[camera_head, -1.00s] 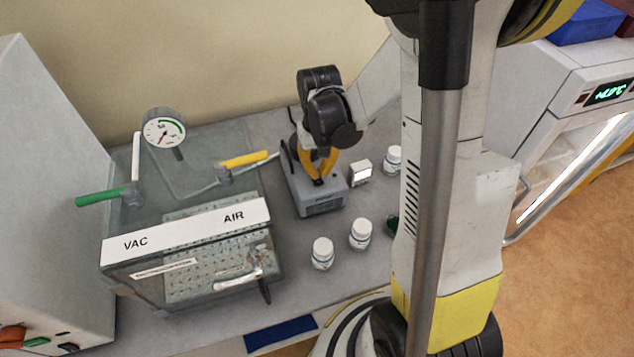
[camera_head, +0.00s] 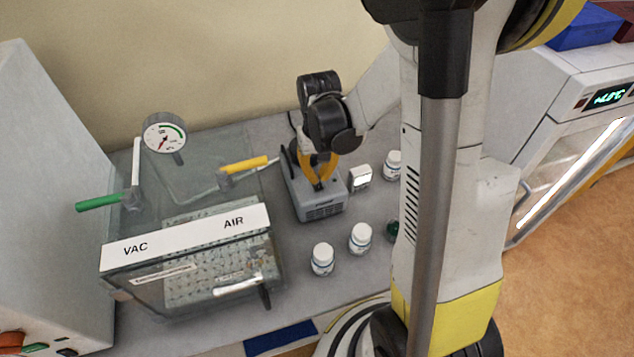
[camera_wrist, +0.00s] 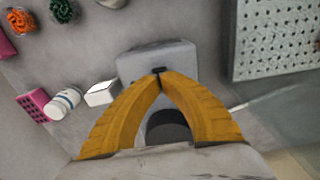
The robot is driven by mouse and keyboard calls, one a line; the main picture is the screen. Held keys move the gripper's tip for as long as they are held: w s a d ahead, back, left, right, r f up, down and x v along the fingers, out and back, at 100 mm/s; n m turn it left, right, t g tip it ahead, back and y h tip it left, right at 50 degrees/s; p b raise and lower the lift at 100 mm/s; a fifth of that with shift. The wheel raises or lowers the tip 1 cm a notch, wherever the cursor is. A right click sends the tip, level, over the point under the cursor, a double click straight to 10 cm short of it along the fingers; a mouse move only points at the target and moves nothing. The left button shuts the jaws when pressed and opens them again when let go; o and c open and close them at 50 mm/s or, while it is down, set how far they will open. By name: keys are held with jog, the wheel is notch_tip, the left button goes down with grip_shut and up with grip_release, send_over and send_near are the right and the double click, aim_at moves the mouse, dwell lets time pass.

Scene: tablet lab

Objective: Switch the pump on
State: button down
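The pump (camera_head: 320,209) is a small grey box on the bench, right of the vacuum chamber, with vents on its front. In the wrist view the pump (camera_wrist: 137,64) lies under my fingertips, with a small black switch (camera_wrist: 156,70) on its top. My gripper (camera_head: 319,184) points down over the pump's top, its yellow fingers brought together. In the wrist view the tips of my gripper (camera_wrist: 160,80) meet right beside the switch. I cannot tell whether they touch it. The switch position is not clear, and the fingers partly hide the pump.
The clear chamber (camera_head: 185,240) labelled VAC and AIR stands left, with a gauge (camera_head: 165,133), a green lever (camera_head: 100,201) and a yellow lever (camera_head: 243,164). A small white box (camera_head: 360,179) and white bottles (camera_head: 322,259) stand near the pump on the right and in front.

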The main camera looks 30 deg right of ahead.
aim_at(318, 187)
jog(key=shift+f+b, duration=1.65)
jog(key=shift+f, duration=0.15)
dwell(1.0)
jog(key=shift+r, duration=0.15)
jog(key=shift+r+p, duration=2.5)
jog(key=shift+r, duration=0.95)
jog(key=shift+s+a+r+b, duration=0.1)
jog(key=shift+a+b, duration=0.15)
jog(key=shift+b, duration=0.4)
jog(key=s+a+n+t+b, duration=0.2)
jog(key=s+a+t+b, duration=0.5)
jog(key=s+b, duration=0.3)
jog(key=a+b, duration=0.1)
jog(key=b, duration=0.2)
jog(key=shift+a+r+b, duration=0.15)
jog(key=shift+a+b, duration=0.2)
jog(key=shift+a, duration=0.05)
